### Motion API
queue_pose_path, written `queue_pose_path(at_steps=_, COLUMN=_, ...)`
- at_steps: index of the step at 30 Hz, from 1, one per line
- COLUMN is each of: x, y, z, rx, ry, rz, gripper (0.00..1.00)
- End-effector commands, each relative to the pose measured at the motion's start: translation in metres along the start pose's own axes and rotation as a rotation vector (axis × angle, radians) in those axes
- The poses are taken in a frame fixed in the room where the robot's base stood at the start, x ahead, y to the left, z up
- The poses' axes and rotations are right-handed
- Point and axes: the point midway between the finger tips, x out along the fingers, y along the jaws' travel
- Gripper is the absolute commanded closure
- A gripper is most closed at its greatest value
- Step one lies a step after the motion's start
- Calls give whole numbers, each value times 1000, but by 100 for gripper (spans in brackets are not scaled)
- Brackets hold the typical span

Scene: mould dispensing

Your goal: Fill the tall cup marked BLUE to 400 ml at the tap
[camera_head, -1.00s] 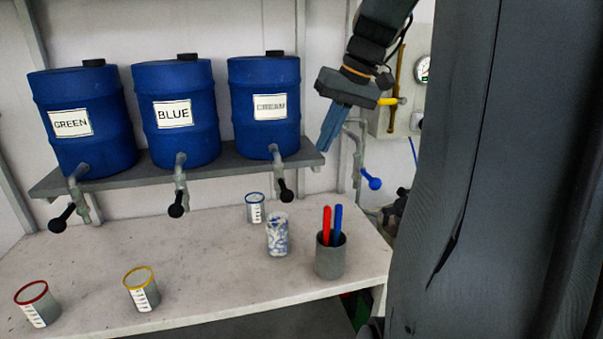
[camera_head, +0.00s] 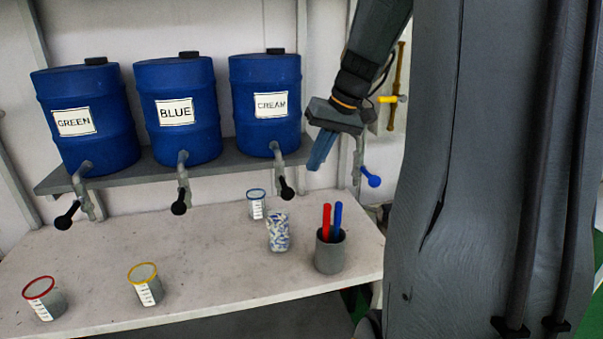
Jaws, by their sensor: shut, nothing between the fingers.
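A drum labelled BLUE (camera_head: 182,140) stands in the middle of the shelf. Its tap (camera_head: 183,170) has a black-knobbed lever (camera_head: 179,207). A small cup with a blue rim and a white scale (camera_head: 257,208) stands upright at the back of the bench. A taller blue-and-white patterned cup (camera_head: 278,238) stands upright in front of it. I cannot read the word BLUE on any cup. My gripper (camera_head: 316,163) is shut and empty, its blue fingers pointing down in the air right of the CREAM drum, apart from the cups.
Drums labelled GREEN (camera_head: 85,150) and CREAM (camera_head: 264,135) flank the BLUE one. A red-rimmed cup (camera_head: 45,303) and a yellow-rimmed cup (camera_head: 147,290) stand at the front. A grey pot (camera_head: 328,258) holds red and blue sticks. The bench (camera_head: 130,240) is clear at left centre.

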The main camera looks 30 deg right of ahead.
Motion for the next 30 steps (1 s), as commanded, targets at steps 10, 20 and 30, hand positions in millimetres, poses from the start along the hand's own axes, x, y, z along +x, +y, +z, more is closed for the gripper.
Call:
queue_pose_path(at_steps=10, x=41, y=-21, z=9, rx=-1, ry=-1, rz=0, gripper=100)
queue_pose_path(at_steps=20, x=48, y=-25, z=12, rx=1, ry=1, rz=0, gripper=100)
queue_pose_path(at_steps=30, x=48, y=-21, z=12, rx=3, ry=17, rz=2, gripper=100)
